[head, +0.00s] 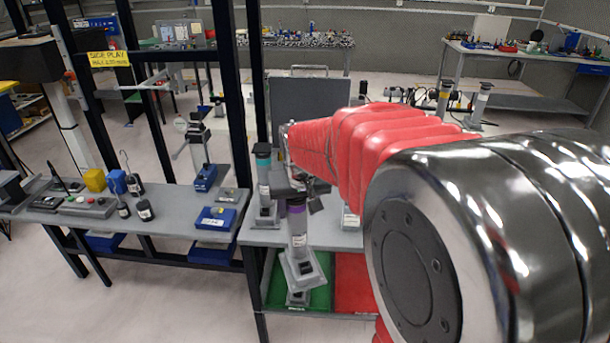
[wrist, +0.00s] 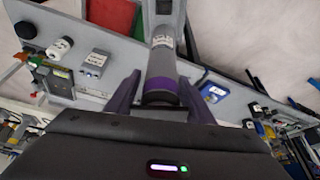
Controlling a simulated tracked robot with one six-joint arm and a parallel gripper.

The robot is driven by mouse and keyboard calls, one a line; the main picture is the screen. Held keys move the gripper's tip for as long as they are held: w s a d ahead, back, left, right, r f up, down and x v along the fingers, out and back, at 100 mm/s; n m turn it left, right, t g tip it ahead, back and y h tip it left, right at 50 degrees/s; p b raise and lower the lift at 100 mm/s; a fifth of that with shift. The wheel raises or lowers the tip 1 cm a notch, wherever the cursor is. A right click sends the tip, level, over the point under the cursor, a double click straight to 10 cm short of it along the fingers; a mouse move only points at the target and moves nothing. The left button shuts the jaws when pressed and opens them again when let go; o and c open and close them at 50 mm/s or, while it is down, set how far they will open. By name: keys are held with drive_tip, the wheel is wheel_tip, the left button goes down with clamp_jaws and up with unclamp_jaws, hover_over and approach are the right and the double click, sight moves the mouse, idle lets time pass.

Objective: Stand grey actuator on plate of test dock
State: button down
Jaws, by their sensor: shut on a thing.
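The grey actuator (head: 298,228), with a purple band near its top and a square foot (head: 303,268), hangs nearly upright in my gripper (head: 297,192). It leans slightly and is in front of the right bench's front edge. In the wrist view my gripper (wrist: 158,98) has one dark finger on each side of the actuator's (wrist: 161,60) purple band.
A teal-topped actuator (head: 264,180) stands on the right bench (head: 255,232), close left of my gripper. Green (head: 318,297) and red (head: 354,285) areas lie below. Weights, blue boxes (head: 215,217) and small parts crowd the left bench (head: 175,207).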

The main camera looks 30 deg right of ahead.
drive_tip(key=w+a+f+n+y, duration=0.1)
drive_tip(key=w+a+f+n, duration=0.2)
drive_tip(key=a+f, duration=0.9)
drive_tip(key=w+a, duration=0.2)
drive_tip(key=w, duration=0.1)
drive_tip(key=shift+w+f+n, duration=0.15)
drive_tip(key=shift+w+n, duration=0.1)
drive_tip(key=shift+n, duration=0.15)
drive_tip(key=shift+s+d, duration=0.1)
drive_tip(key=shift+s, duration=0.05)
